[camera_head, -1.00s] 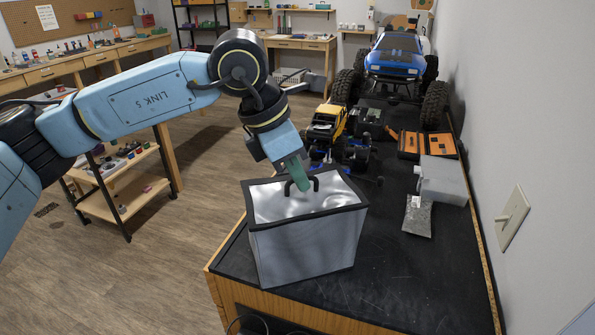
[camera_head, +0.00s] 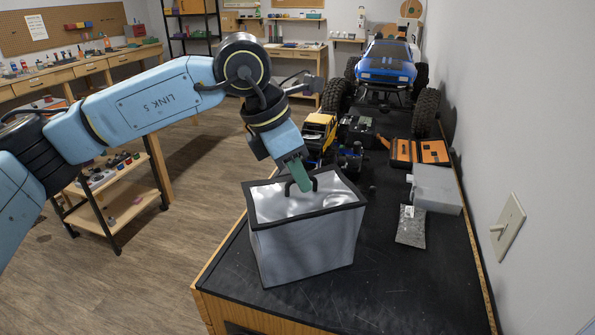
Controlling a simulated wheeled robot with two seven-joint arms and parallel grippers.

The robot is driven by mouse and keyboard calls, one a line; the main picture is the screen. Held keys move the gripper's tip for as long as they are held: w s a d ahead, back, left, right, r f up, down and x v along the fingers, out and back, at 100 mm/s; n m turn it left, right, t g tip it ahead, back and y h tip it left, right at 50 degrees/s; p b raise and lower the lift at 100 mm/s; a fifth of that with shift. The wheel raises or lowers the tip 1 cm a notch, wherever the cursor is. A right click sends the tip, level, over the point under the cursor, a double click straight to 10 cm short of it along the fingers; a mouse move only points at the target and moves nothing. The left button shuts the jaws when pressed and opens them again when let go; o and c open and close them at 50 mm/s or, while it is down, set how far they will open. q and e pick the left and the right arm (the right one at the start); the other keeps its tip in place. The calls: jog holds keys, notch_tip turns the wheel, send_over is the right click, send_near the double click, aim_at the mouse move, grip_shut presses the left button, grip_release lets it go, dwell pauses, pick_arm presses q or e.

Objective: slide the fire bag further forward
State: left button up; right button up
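The fire bag (camera_head: 305,248) is a silver-grey box-shaped bag with black edging and a black handle on its shiny lid. It stands upright on the black bench top, near the bench's left edge. My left gripper (camera_head: 301,179) reaches down from the upper left, its green fingers at the lid handle. The fingers look closed on the handle, though the far finger is mostly hidden. My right gripper is not in view.
Beyond the bag stand a yellow crawler (camera_head: 318,132) and a larger blue truck (camera_head: 388,63). To the right lie an orange-and-black case (camera_head: 420,151), a grey box (camera_head: 436,188) and a small packet (camera_head: 411,226). The bench top (camera_head: 400,290) is clear at near right.

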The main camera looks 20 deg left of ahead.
pick_arm(q)
jog(key=shift+o, duration=0.8)
jog(key=b+v, duration=0.1)
jog(key=v, duration=1.2)
jog(key=shift+r, duration=0.2)
